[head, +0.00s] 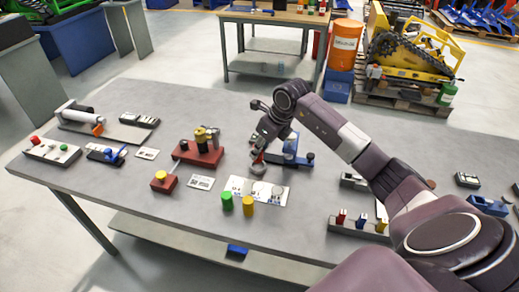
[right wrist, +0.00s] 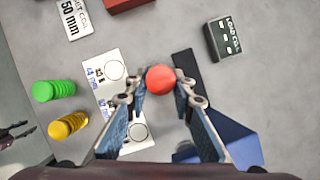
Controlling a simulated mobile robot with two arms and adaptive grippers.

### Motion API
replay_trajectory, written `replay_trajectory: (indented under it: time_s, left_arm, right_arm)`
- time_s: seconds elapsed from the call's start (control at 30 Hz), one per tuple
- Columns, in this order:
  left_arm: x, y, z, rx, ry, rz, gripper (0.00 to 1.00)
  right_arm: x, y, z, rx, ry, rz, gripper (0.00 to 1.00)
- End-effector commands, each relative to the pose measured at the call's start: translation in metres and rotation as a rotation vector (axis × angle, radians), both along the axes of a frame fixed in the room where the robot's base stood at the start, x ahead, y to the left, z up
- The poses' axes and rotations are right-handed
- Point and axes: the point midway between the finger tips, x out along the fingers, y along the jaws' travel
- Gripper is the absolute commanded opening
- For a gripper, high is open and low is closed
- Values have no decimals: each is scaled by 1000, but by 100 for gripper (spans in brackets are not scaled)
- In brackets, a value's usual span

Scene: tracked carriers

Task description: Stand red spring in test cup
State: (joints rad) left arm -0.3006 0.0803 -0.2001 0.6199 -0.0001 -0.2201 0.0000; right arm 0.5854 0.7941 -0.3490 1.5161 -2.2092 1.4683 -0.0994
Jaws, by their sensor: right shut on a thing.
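The red spring (head: 259,157) is upright between the fingers of my right gripper (head: 261,150), near the right-hand blue fixture. In the right wrist view the right gripper (right wrist: 160,92) is shut around the spring's round red top (right wrist: 161,79). A small grey round piece, perhaps the test cup (head: 257,169), shows just below the spring in the head view. I cannot tell whether the spring touches it. The blue fixture (head: 290,158) stands just right of the gripper. A dark gripper-like shape, probably my left gripper (right wrist: 14,135), shows at the right wrist view's left edge; its jaws are unclear.
A white printed card (head: 242,186) with round spots lies in front. A red block with posts (head: 198,154) is to the left. A dark load cell display (right wrist: 225,37) lies nearby.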

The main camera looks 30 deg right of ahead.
Motion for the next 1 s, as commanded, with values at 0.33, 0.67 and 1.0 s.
replay_trajectory:
  time_s: [0.33, 0.67, 1.0]
  left_arm:
    - [1, 0, -8, 0, -1, 0, 40]
    - [1, 0, -8, 0, -2, 0, 40]
    - [1, 0, -10, 0, -2, 0, 40]
  right_arm:
    - [0, -1, -8, -1, 0, 0, 0]
    - [0, -1, -8, 0, 0, 0, 0]
    - [0, -1, -11, 0, 0, 0, 0]
